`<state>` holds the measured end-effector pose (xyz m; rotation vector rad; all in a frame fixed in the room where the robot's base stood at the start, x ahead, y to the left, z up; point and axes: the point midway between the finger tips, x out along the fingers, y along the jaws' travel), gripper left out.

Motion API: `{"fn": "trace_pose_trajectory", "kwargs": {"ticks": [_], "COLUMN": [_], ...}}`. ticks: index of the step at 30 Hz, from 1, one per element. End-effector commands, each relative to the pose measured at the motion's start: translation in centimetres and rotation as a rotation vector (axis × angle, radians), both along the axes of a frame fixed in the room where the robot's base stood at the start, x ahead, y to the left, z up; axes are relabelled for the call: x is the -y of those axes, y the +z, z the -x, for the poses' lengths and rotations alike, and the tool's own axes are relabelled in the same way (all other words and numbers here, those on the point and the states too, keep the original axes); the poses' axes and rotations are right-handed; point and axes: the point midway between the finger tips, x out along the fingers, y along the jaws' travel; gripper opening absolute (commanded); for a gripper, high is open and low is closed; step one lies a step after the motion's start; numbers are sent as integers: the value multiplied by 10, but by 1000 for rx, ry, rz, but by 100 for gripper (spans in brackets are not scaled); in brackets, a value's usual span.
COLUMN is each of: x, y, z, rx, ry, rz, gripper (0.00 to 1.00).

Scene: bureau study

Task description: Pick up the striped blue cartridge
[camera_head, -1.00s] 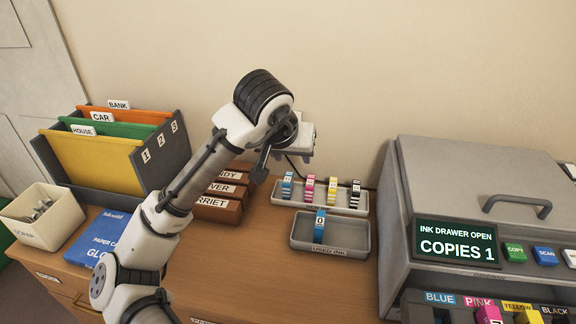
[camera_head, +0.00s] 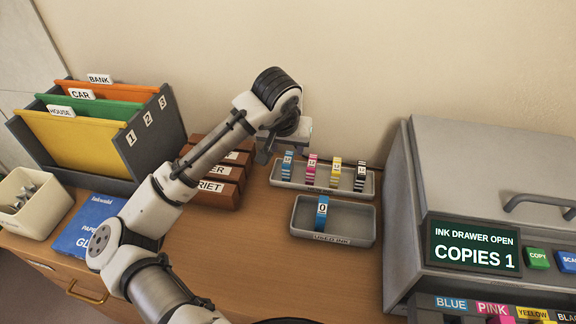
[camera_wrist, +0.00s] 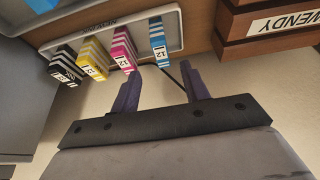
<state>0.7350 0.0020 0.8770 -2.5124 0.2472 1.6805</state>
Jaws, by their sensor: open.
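The striped blue cartridge (camera_head: 288,167) stands at the left end of the back tray (camera_head: 325,187), marked 12. In the wrist view the striped blue cartridge (camera_wrist: 158,43) lies ahead of my fingers, apart from them and roughly in line with the gap. My gripper (camera_wrist: 160,72) is open and empty. In the head view my gripper (camera_head: 268,150) is just left of and above the cartridge, partly hidden behind my wrist.
Pink (camera_head: 311,170), yellow (camera_head: 335,172) and black (camera_head: 360,176) striped cartridges share the tray. A blue cartridge marked 0 (camera_head: 322,212) stands in the used ink tray (camera_head: 357,234). Brown name boxes (camera_head: 222,190) stand left; the copier (camera_head: 440,190) stands right. The wall is close behind.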

Motion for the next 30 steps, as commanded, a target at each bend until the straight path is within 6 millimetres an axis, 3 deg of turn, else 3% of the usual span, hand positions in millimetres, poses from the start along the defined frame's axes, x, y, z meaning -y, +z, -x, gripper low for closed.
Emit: {"fn": "trace_pose_trajectory", "kwargs": {"ticks": [12,21,30], "x": [1,1,2], "y": [-45,-50,-50], "z": [-17,-19,-19], "rx": [0,1,1], "ry": [1,0,0], "rz": [-1,0,0], "gripper": [45,44,5]}}
